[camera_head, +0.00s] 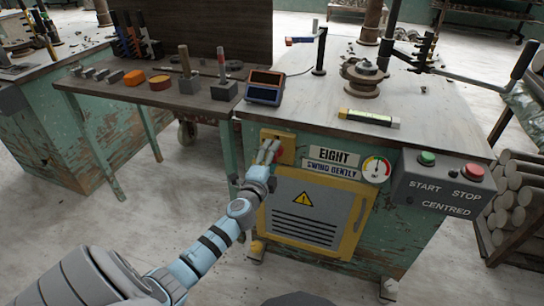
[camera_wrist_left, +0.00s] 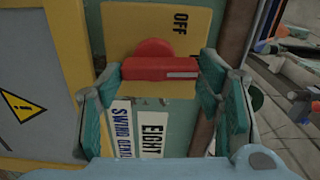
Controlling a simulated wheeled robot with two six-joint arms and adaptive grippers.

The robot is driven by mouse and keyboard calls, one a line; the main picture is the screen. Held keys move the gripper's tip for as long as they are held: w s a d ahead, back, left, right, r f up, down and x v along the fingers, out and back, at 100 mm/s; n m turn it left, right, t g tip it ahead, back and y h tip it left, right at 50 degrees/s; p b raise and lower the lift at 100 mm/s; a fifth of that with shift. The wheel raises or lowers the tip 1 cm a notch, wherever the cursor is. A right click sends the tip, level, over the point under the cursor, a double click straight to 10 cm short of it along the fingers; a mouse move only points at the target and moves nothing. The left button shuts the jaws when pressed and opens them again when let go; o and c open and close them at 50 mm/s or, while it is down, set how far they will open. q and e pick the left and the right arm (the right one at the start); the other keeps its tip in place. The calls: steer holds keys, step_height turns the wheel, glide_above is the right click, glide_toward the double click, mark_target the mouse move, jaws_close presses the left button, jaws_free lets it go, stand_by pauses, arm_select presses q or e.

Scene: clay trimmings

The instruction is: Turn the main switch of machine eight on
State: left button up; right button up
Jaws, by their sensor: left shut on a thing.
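The red switch handle (camera_wrist_left: 160,69) sits on a yellow plate (camera_wrist_left: 130,20) on machine eight's green front. A white line marks one end of the handle, and the word OFF shows on the plate beside it. In the head view the plate (camera_head: 288,142) is left of the EIGHT label (camera_head: 333,156). My left gripper (camera_head: 270,150) reaches it from the front left and is shut on the handle; in the wrist view its teal fingers lie on either side. The gripper mostly hides the handle in the head view. My right gripper is not in view.
Below the switch is a yellow-framed cabinet door (camera_head: 306,213) with a warning sign. A gauge (camera_head: 375,169) and a start-stop box (camera_head: 443,184) are to the right. A side bench (camera_head: 150,95) with blocks and tools adjoins at left. Open floor lies in front.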

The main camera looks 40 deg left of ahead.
arm_select(q)
steer(key=shift+m, duration=0.3)
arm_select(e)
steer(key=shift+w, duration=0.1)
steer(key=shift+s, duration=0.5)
arm_select(q)
steer(key=o, duration=1.2)
steer(key=shift+c, duration=0.2)
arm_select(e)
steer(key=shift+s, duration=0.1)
arm_select(q)
steer(key=v, duration=1.2)
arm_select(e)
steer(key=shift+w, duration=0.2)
